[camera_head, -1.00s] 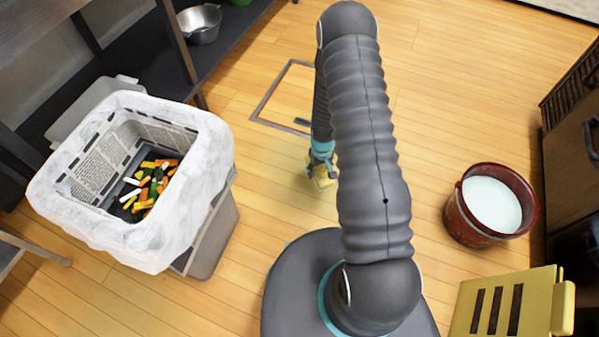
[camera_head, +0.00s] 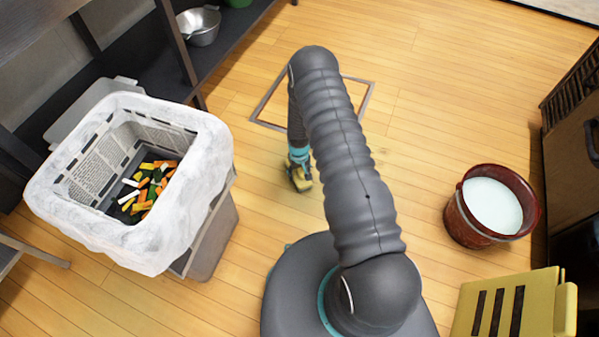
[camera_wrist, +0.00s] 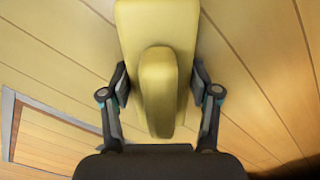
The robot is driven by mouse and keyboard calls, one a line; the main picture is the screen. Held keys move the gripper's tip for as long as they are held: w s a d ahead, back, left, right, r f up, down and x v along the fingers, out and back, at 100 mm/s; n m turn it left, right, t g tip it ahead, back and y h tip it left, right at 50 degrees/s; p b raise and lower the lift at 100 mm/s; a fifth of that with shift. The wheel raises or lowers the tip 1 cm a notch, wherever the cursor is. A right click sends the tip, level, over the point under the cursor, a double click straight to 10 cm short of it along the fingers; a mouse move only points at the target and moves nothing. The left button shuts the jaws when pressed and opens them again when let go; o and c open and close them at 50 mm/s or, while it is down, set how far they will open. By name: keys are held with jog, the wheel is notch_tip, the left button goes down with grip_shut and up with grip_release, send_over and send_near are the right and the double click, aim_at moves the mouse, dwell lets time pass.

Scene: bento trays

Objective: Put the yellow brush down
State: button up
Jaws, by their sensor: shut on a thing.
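The yellow brush (camera_wrist: 158,90) sits between the two fingers of my gripper (camera_wrist: 160,88) in the wrist view, with its raised handle in the middle and a flat body reaching to the top edge. My gripper is shut on it. In the head view the brush (camera_head: 301,183) shows small, below my gripper (camera_head: 299,165), low over the wooden floor. I cannot tell whether the brush touches the floor.
A lined bin (camera_head: 205,145) with colourful scraps stands at the left. A red bucket (camera_head: 455,215) of whitish liquid stands at the right, with a yellow slotted object (camera_head: 540,300) below it. A framed floor panel (camera_head: 364,100) lies behind my gripper. Floor between is clear.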

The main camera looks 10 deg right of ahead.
jog(key=shift+f, duration=0.15)
jog(key=o, duration=1)
